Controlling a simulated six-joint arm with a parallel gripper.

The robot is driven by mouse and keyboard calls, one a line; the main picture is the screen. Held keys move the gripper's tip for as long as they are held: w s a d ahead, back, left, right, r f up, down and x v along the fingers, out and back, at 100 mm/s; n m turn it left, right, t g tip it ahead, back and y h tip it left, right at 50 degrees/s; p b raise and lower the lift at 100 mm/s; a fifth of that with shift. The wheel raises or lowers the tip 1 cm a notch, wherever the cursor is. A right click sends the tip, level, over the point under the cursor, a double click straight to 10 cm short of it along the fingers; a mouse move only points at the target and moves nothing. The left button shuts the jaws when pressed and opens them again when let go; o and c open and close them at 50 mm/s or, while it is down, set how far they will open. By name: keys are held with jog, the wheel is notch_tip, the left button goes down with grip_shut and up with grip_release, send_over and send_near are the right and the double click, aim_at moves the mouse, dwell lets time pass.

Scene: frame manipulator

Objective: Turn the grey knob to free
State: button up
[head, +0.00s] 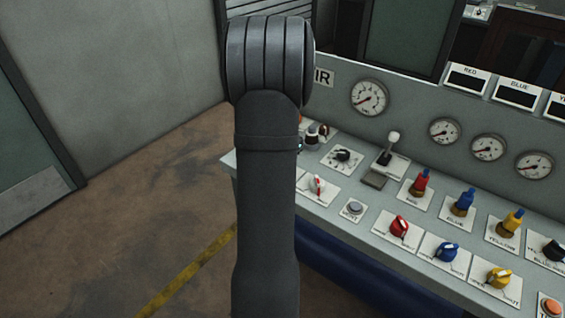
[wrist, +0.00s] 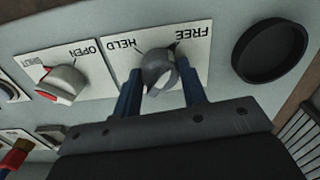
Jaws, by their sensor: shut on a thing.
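The grey knob (wrist: 158,70) sits on a white plate (wrist: 192,50) marked HELD and FREE, upside down in the wrist view. My gripper (wrist: 160,88) has its two blue fingers on either side of the knob and is shut on it. The knob's upper end appears to lean towards the FREE side, but its exact pointing is hard to tell. In the head view my arm hides the gripper and the grey knob.
A grey and red knob (wrist: 64,84) marked OPEN and SHUT is beside the plate. A black round cap (wrist: 270,50) is on the other side. The head view shows several coloured knobs, such as a red one (head: 399,227), and gauges (head: 370,98).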

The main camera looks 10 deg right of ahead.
jog(key=shift+m, duration=0.5)
jog(key=o, duration=1)
jog(key=shift+c, duration=0.2)
notch_tip(320, 180, up, 17)
jog(key=shift+r, duration=0.2)
jog(key=shift+f, duration=0.15)
notch_tip(320, 180, down, 17)
jog(key=shift+f, duration=0.1)
dwell(0.3)
